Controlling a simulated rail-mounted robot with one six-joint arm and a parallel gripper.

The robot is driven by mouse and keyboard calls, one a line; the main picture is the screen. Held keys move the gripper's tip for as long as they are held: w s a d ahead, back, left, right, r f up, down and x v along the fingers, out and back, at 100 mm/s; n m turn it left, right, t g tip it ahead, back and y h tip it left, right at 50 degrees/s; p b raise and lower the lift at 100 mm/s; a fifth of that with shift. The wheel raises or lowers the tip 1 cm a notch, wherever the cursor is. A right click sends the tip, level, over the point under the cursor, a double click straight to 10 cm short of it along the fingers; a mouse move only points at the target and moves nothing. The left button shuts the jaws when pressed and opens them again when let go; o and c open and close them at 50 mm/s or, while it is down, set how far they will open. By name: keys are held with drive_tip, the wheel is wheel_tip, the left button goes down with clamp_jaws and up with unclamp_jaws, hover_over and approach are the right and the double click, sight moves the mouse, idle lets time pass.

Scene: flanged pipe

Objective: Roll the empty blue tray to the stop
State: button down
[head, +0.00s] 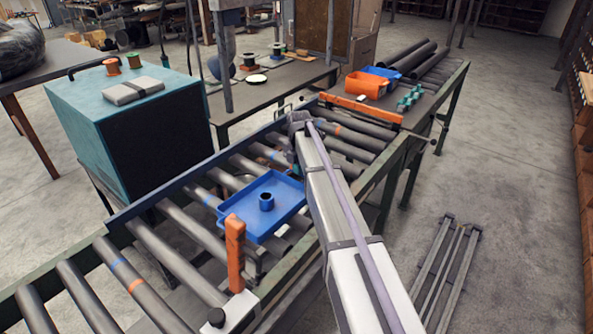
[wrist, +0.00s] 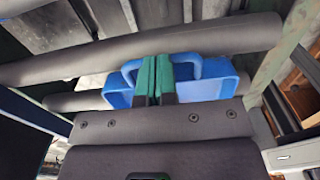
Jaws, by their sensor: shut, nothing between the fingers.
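A blue tray (head: 285,193) with a low rim lies on the rollers in the middle of the head view, left of my arm. A small blue cup-like piece (head: 266,201) stands in its middle. In the wrist view, a blue open-sided shape (wrist: 222,75) lies just beyond my fingers; I cannot tell whether it is this tray. My gripper (wrist: 153,62) is shut and empty, its green fingertips together in front of that blue shape. Whether they touch is unclear. In the head view my arm hides the fingers. An orange upright (head: 235,250) stands at the tray's near end.
An orange bar (head: 360,110) crosses the conveyor farther back. Beyond it are an orange bin (head: 366,86), another blue bin (head: 382,73), green parts (head: 409,98) and dark pipes (head: 408,54). A teal cabinet (head: 150,130) stands left. The near-left rollers (head: 140,283) are bare.

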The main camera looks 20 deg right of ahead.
drive_tip(key=shift+r+p, duration=0.85)
drive_tip(key=shift+r+p, duration=0.5)
drive_tip(key=w+d, duration=0.7)
drive_tip(key=d, duration=0.2)
drive_tip(key=shift+d+f, duration=0.2)
drive_tip(key=shift+d, duration=0.15)
drive_tip(key=shift+w, duration=0.1)
